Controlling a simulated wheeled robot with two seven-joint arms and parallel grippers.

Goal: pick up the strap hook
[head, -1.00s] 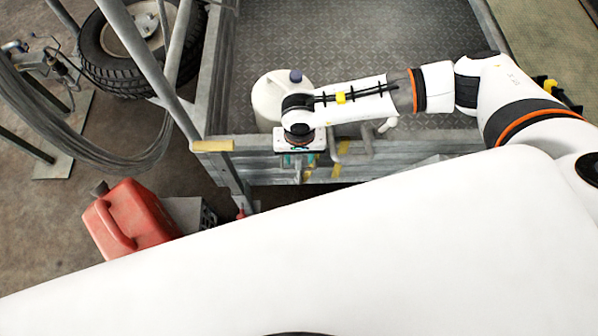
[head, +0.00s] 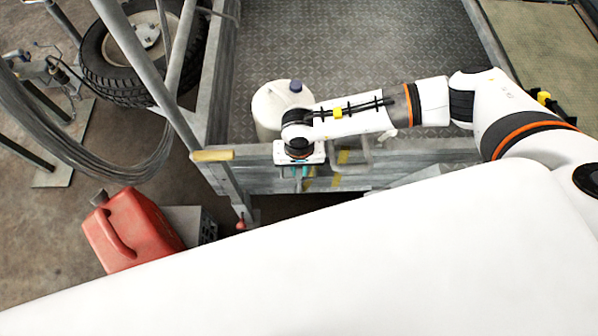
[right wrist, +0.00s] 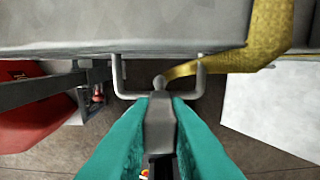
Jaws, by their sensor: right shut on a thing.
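The grey strap hook (right wrist: 160,122) is between the two teal fingers of my right gripper (right wrist: 160,106) in the right wrist view. The fingers touch it on both sides, and its rounded tip lies at the grey U-shaped bar (right wrist: 117,78) under the trailer edge. I cannot tell whether the hook is around the bar or just beside it. The yellow strap (right wrist: 266,40) runs from near the hook up to the right. In the head view my right gripper (head: 303,174) points down at the trailer's side, and the hook is hidden there. My left gripper is out of view.
A white jug (head: 272,106) stands on the trailer bed (head: 350,50), right behind my right wrist. A red fuel can (head: 130,232) stands on the floor at left. A tyre (head: 125,85) and a hanging cable bundle (head: 100,150) are at upper left.

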